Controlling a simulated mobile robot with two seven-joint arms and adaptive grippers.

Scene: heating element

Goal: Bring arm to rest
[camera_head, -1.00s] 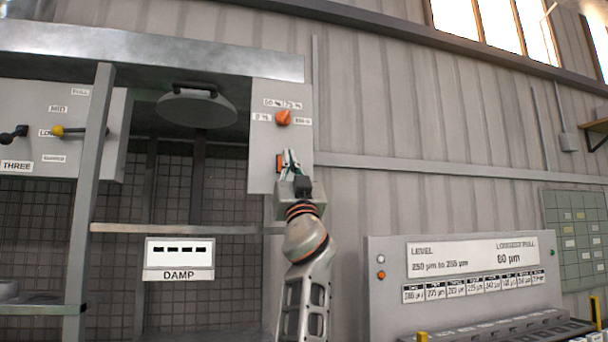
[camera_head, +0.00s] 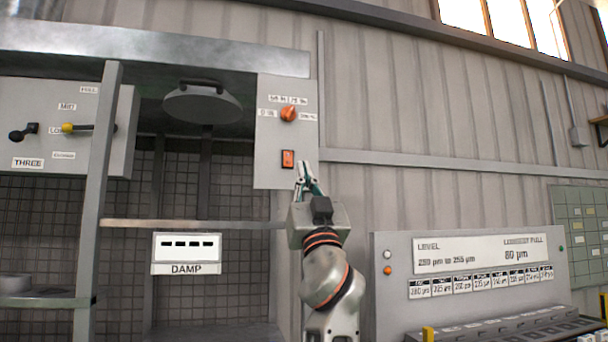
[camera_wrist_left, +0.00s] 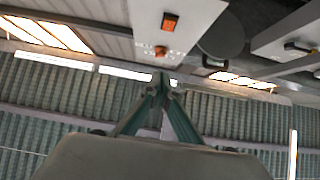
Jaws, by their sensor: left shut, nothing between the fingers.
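My left gripper (camera_head: 306,172) is shut and empty in the head view. Its fingers point up, just below and right of an orange rocker switch (camera_head: 288,158) on a grey control panel (camera_head: 270,135). An orange rotary knob (camera_head: 288,113) sits above the switch on that panel. In the left wrist view, the closed fingertips (camera_wrist_left: 163,88) point toward the ceiling, apart from the panel (camera_wrist_left: 195,20), where the switch (camera_wrist_left: 170,21) and the knob (camera_wrist_left: 160,51) show. My right gripper is not in view.
A round dark heating element (camera_head: 203,103) hangs under the hood left of the panel. A display labelled DAMP (camera_head: 186,250) is below it. A lever box (camera_head: 60,120) is at far left. A console labelled LEVEL (camera_head: 480,260) stands at lower right. The wall between is bare.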

